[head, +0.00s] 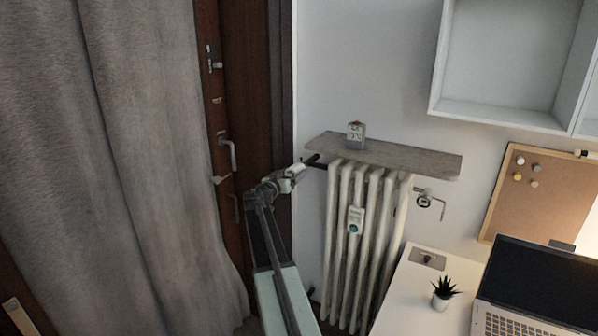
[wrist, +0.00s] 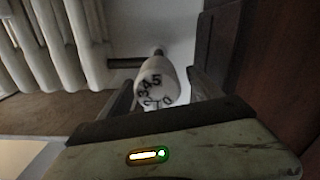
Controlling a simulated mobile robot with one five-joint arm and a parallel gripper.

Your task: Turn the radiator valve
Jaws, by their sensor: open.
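The radiator valve is a white knob (wrist: 155,80) with dark numbers on its end face, in the middle of the wrist view. In the head view the knob (head: 296,170) is at the upper left of the radiator (head: 367,225), by a dark pipe. My gripper (head: 285,183) is right at the knob, in front of it. In the wrist view my gripper (wrist: 160,88) is open, with one finger on each side of the knob. A gap shows on the right side; whether the left finger touches cannot be told.
A grey shelf board (head: 395,157) with a small box (head: 356,135) lies above the radiator. A dark wooden door (head: 245,90) and grey curtain (head: 140,150) are on the left. A white desk (head: 415,300) with a laptop (head: 535,285) and plant (head: 442,292) stands at the right.

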